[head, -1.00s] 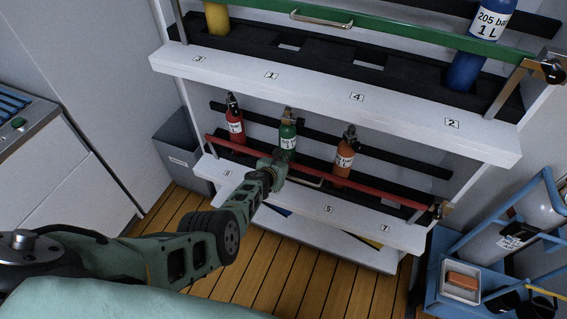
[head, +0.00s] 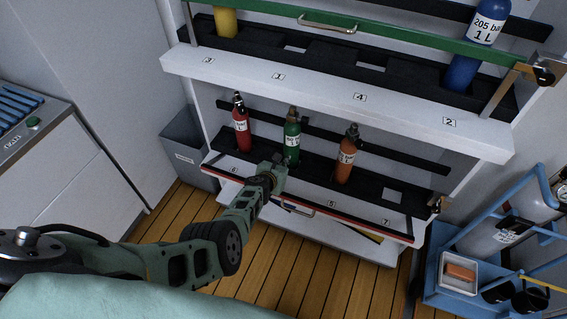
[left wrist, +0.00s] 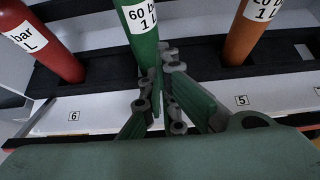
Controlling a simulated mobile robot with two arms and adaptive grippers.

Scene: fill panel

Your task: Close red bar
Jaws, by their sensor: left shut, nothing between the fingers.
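The red bar (head: 350,226) runs low along the front edge of the lower shelf, below the bottles, with its metal handle (head: 298,209) near the middle. My left gripper (head: 280,163) is shut and empty, above the shelf front. Its fingertips (left wrist: 167,58) are close to the lower part of the green bottle (head: 292,142); I cannot tell whether they touch it. My right gripper is not in view.
A red bottle (head: 241,125) and an orange bottle (head: 346,157) stand in the lower rack. A green bar (head: 400,38) crosses the upper shelf. A grey bin (head: 188,150) is left; a blue cart (head: 440,262) is right. The wooden floor in front is clear.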

